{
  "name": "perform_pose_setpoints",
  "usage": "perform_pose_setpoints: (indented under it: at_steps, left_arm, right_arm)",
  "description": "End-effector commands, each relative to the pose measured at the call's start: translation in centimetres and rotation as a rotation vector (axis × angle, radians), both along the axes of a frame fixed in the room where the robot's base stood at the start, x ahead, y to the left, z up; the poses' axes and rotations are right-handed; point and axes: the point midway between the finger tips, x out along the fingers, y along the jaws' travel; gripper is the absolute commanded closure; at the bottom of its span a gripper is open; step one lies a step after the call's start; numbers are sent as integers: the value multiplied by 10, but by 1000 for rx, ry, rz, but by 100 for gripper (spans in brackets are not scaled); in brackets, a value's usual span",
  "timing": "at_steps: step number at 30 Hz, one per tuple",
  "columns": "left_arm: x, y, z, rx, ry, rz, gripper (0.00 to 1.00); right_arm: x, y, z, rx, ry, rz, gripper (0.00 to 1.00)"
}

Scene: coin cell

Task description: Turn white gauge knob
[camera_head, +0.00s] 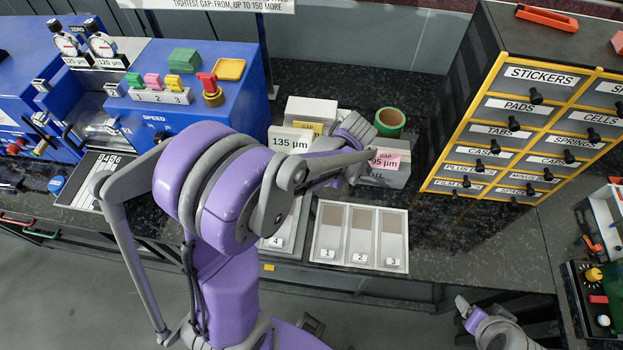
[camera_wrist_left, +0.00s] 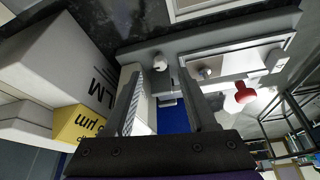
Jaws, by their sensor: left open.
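Two round dial gauges, the left one (camera_head: 63,38) and the right one (camera_head: 103,42), stand on the blue machine (camera_head: 215,110) at the upper left. Their knobs are too small to make out. My left gripper (camera_head: 368,143) is far to their right, beside the labelled grey blocks, open and empty. In the left wrist view its two dark fingers (camera_wrist_left: 168,100) are apart. A small white knob-like part (camera_wrist_left: 160,62) shows beyond and between them; I cannot tell what it belongs to. My right gripper (camera_head: 464,306) is at the bottom right, away from the bench objects; its opening is unclear.
The 135 µm block (camera_head: 290,142) and 95 µm block (camera_head: 393,174) stand close by the left gripper. A green tape roll (camera_head: 390,121), a numbered tray (camera_head: 318,232) and a yellow-edged drawer cabinet (camera_head: 465,130) are nearby. Dark counter (camera_head: 440,255) is free at the front.

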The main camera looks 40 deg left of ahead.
Motion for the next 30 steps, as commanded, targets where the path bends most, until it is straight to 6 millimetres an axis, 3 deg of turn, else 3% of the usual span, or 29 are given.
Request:
perform_pose_setpoints:
  at_steps: [7, 19, 28, 30]
  left_arm:
    - [-4, 12, -31, 0, 1, 0, 43]
    - [-5, 15, -37, -1, 0, -2, 45]
    - [-5, 15, -37, -1, 0, -2, 99]
    - [-5, 15, -37, -1, 0, -2, 100]
  right_arm:
    - [-2, 0, -5, 0, 4, 0, 26]
    - [-2, 0, -5, 0, 4, 0, 26]
    - [-2, 0, -5, 0, 4, 0, 26]
    - [-2, 0, -5, 0, 4, 0, 26]
